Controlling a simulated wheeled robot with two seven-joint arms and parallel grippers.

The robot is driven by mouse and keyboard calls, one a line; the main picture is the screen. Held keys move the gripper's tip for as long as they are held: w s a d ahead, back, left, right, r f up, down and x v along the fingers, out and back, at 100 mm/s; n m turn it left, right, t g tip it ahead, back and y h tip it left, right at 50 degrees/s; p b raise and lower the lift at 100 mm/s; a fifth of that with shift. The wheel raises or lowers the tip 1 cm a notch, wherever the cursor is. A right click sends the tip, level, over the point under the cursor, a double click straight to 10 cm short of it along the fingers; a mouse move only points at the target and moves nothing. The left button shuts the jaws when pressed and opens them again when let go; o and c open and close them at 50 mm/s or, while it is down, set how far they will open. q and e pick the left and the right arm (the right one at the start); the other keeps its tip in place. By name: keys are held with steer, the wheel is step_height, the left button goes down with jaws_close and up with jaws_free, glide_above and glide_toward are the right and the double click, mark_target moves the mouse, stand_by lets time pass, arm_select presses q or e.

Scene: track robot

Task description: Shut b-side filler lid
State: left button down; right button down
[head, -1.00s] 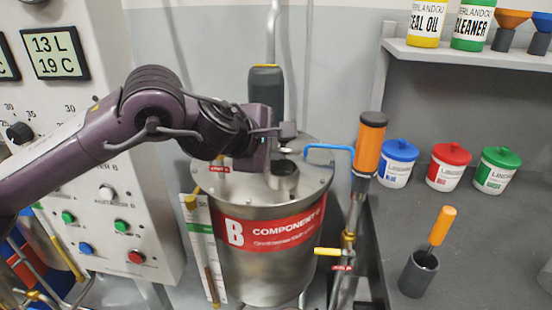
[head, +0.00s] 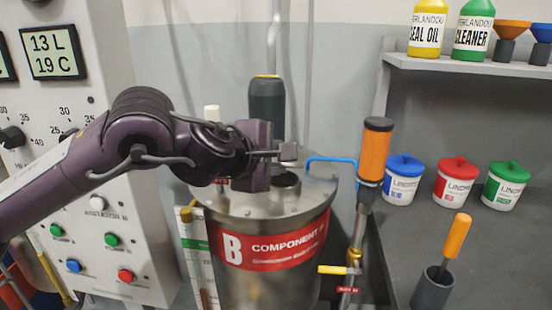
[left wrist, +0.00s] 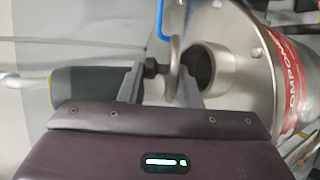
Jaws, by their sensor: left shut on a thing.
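The steel component B tank (head: 240,205) stands below my left gripper, with a red label marked B. On its top is the round filler neck (head: 286,184). My left gripper (head: 284,153) is just above and behind the neck in the head view. In the left wrist view, my left gripper (left wrist: 160,78) is shut on the dark knob of the filler lid (left wrist: 175,50). The lid shows edge-on, tilted up beside the filler neck (left wrist: 220,68), whose mouth is open. In the head view the lid is mostly hidden by the gripper. My right gripper is out of view.
A blue pipe (head: 332,160) and an orange-handled cylinder (head: 374,150) stand close right of the tank. A dark cylinder (head: 267,105) stands behind the gripper. The control panel (head: 80,130) is at left. Lidded tubs (head: 455,183) sit on the right bench.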

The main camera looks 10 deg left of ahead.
arm_select(q)
steer(key=c, duration=1.3)
jaws_free()
steer(key=shift+w+r, duration=0.1)
steer(key=shift+r, duration=0.35)
steer(key=shift+o, duration=0.5)
steer(key=shift+f, duration=0.25)
steer(key=v, duration=0.8)
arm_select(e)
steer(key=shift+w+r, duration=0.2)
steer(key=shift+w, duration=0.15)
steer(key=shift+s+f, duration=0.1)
arm_select(q)
steer(key=shift+f, duration=0.1)
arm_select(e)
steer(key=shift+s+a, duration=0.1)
